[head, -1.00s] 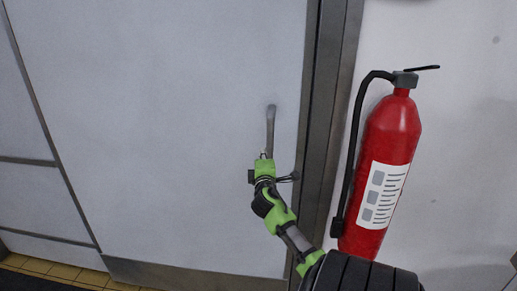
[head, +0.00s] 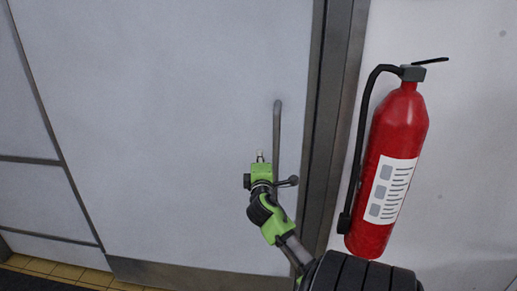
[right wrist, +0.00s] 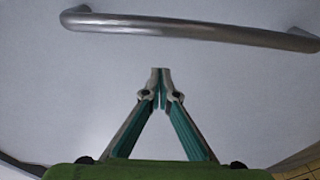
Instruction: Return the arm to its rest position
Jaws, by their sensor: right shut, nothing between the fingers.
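My right gripper (head: 260,156) is shut and empty in the head view, just left of a grey metal door handle (head: 277,125). In the right wrist view its fingertips (right wrist: 160,72) meet, and the handle (right wrist: 190,27) runs across the top, apart from the fingers. The handle is a bar on a pale grey door (head: 190,110). My right arm comes up from the bottom of the head view and hides the handle's lower part. My left gripper is not in view.
A red fire extinguisher (head: 395,135) with a black hose hangs on the white wall (head: 470,180), right of the dark metal door frame (head: 330,110). Yellow floor tiles (head: 50,270) show at the lower left. The door face left of the gripper is clear.

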